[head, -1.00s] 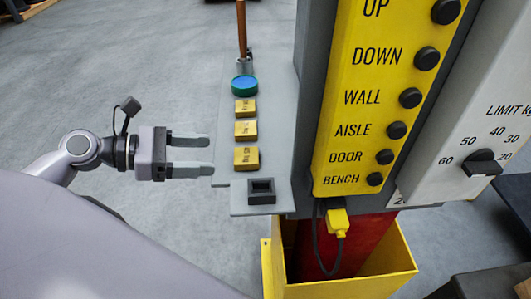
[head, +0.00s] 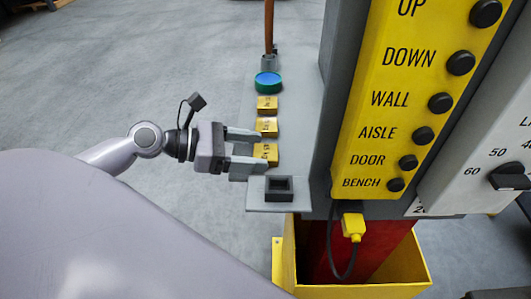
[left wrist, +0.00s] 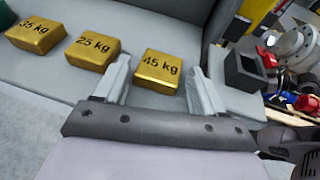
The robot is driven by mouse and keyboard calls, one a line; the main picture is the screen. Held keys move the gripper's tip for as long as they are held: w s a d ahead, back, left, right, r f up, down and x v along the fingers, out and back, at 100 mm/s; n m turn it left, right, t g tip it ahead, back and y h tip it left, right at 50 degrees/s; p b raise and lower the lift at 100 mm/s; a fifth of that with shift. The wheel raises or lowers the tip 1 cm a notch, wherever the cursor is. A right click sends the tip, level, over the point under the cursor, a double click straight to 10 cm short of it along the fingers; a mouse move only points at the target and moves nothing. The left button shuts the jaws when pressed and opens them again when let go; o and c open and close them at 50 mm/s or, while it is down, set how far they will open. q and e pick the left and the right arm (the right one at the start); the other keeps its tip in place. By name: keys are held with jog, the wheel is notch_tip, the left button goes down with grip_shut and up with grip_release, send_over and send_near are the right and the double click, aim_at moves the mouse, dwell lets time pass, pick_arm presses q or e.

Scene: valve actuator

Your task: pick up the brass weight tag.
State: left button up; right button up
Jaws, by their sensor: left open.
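Three brass weight tags lie in a row on a grey shelf (head: 303,110). The 45 kg tag (left wrist: 158,72) is nearest the shelf's front end and also shows in the head view (head: 267,153). The 25 kg tag (left wrist: 92,53) comes next to it, with the 35 kg tag (left wrist: 35,35) beyond. My left gripper (head: 261,151) is open, its fingers reaching over the shelf edge. In the left wrist view its two fingers (left wrist: 160,70) stand on either side of the 45 kg tag, with gaps showing. I cannot tell its exact height over the shelf. My right gripper is out of view.
A dark square socket (head: 279,188) sits at the shelf's front end, close to the lower finger. A blue-green round disc (head: 268,82) lies behind the tags. A yellow button panel (head: 400,100) and grey post rise at the right. Open floor lies left.

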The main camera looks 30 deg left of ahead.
pick_arm(q)
jog(key=shift+w+d+f, duration=0.1)
jog(key=shift+w+d, duration=0.15)
jog(key=shift+d, duration=0.05)
jog(key=c, duration=0.9)
